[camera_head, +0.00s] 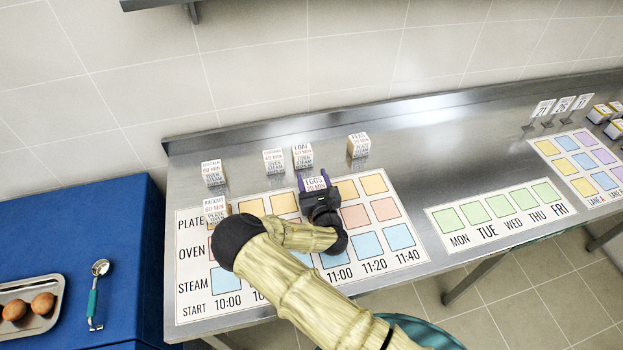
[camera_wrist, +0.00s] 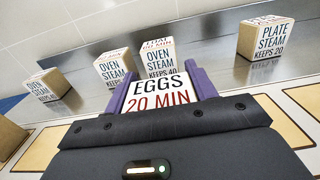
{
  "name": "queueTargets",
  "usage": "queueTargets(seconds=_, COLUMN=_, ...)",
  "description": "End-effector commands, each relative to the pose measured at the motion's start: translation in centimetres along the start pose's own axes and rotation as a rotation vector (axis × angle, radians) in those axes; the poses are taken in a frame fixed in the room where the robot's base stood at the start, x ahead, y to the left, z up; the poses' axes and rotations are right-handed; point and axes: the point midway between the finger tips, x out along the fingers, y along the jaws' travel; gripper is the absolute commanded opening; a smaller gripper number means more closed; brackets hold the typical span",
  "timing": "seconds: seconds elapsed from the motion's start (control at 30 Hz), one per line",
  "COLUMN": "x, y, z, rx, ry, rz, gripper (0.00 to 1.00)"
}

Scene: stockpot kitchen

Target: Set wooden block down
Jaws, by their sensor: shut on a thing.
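My gripper (camera_head: 316,186) is shut on a block (camera_head: 316,184) labelled "EGGS 20 MIN" on its white face. In the wrist view the same block (camera_wrist: 158,92) sits between the two purple fingers. The gripper is over the top row of the schedule board (camera_head: 192,307), near the yellow squares of the plate row. Whether the block touches the board is hidden by the gripper and arm. The board has rows PLATE, OVEN and STEAM and start times along its front edge.
Behind the board stand labelled blocks: one at the left (camera_head: 213,173), two in the middle (camera_head: 273,161) (camera_head: 302,155) and one at the right (camera_head: 358,145). Another block (camera_head: 216,210) is at the board's left. A green-square weekday board (camera_head: 436,222) lies to the right.

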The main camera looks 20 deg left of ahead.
Motion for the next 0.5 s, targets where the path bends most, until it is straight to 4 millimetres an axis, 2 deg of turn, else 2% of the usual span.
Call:
queueTargets(seconds=0.03, x=-0.01, y=0.02, z=-0.21, rx=0.000, ry=0.000, rz=0.000, gripper=0.58)
queueTargets(seconds=0.13, x=-0.01, y=0.11, z=-0.11, rx=0.000, ry=0.001, rz=0.002, gripper=0.78)
queueTargets(seconds=0.5, x=0.00, y=0.42, z=0.18, rx=0.000, ry=0.000, rz=0.006, gripper=0.78)
